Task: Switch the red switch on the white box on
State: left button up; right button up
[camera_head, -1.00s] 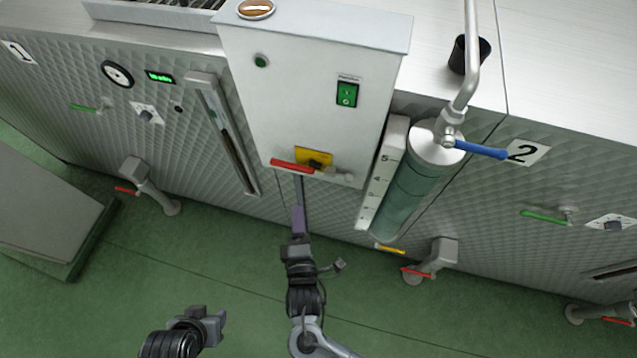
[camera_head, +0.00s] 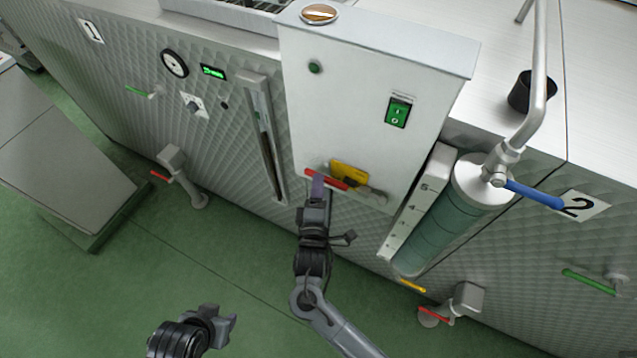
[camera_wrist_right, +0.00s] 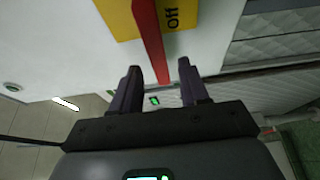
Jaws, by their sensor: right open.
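The white box (camera_head: 372,75) stands upright against the quilted metal front. Low on it is the red switch (camera_head: 338,181), a lever in front of a yellow plate (camera_head: 350,171). In the right wrist view the red lever (camera_wrist_right: 150,38) crosses the yellow plate (camera_wrist_right: 122,18), and "Off" shows beside it. My right gripper (camera_head: 318,187) is open at the lever's left end; one finger overlaps it in the head view. In the wrist view the lever's end shows between the open fingertips (camera_wrist_right: 159,78); contact cannot be told. My left gripper (camera_head: 222,325) hangs low over the floor, its jaw opening unclear.
A green rocker switch (camera_head: 397,112) and a green button (camera_head: 315,67) are on the same box. To its right are a glass cylinder (camera_head: 440,225) and a blue-handled valve (camera_head: 533,194). Green floor (camera_head: 130,290) lies open below.

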jog(key=shift+w+d, duration=0.1)
jog(key=shift+w, duration=0.6)
grip_shut()
